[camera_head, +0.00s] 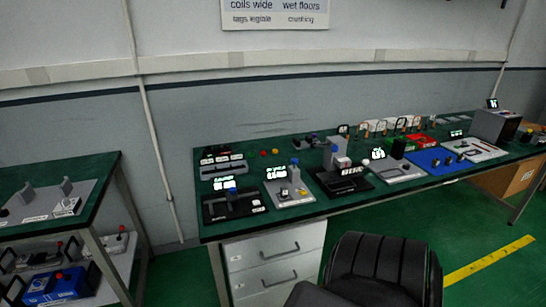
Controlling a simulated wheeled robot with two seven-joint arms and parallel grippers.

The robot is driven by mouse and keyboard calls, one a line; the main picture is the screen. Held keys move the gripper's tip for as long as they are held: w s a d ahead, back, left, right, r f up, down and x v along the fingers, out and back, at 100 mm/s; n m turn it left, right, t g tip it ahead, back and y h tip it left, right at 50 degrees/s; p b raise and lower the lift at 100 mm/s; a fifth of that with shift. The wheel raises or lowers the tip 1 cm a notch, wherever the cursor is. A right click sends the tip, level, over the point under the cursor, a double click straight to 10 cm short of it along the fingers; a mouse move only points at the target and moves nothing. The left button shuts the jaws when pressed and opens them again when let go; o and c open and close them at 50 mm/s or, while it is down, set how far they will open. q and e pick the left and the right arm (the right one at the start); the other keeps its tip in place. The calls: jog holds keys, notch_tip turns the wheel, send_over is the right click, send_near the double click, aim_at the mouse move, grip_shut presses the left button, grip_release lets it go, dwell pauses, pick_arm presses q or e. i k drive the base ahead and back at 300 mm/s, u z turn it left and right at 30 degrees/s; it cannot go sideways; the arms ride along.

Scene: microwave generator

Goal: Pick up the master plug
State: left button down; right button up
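I cannot single out the master plug; the small parts on the benches are too small to tell apart. A long green-topped bench (343,204) runs along the wall and carries several stations. At its left end is a black station (262,207) with a lit display. A grey station (303,198) with a blue-topped part stands beside it, then another black station (368,184) and a grey one (412,175). Neither of my grippers is in view.
A second green bench (85,168) with a lower shelf is at the left. Blue (428,157) and red (424,141) trays lie farther right. Green floor shows between the benches.

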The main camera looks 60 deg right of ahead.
aim_at(284, 190)
jog(key=z, duration=0.55)
jog(key=i, duration=0.7)
jog(key=z, duration=0.7)
